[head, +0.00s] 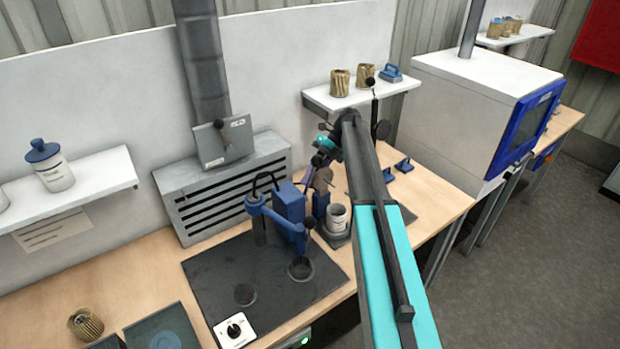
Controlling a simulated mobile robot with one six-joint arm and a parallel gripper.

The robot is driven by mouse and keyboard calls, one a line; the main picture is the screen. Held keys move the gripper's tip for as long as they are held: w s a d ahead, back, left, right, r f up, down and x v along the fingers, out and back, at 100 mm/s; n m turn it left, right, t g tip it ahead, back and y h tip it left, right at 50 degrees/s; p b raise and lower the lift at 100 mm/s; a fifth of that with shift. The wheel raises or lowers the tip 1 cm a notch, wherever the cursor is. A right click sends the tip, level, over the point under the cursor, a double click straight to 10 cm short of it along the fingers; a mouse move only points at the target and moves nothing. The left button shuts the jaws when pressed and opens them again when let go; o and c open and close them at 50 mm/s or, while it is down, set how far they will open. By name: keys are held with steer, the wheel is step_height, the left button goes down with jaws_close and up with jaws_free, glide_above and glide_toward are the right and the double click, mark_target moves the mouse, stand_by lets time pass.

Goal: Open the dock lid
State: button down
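My arm reaches in from the bottom right across the bench. Its end, my gripper (318,176), is small and partly hidden behind the arm, above the bench near a blue device. I cannot tell whether its fingers are open or shut. No part is clearly identifiable as the dock lid. The blue device (288,210) with a bent arm stands on a dark mat (222,270), with a dark round ring (300,268) in front of it. A white labelled cup (338,217) sits on a dark stand just below the gripper.
A grey slotted box (218,205) with a duct (203,65) stands behind the mat. A shelf (325,101) holds tan ribbed cartridges (340,83) and a blue-handled item (391,73). Blue handles (404,165) lie right of my arm, before a white machine (470,110).

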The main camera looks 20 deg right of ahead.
steer(key=shift+w+d, duration=0.1)
steer(key=shift+d, duration=0.1)
steer(key=c, duration=1.6)
jaws_free()
steer(key=shift+o, duration=0.2)
steer(key=shift+a, duration=0.1)
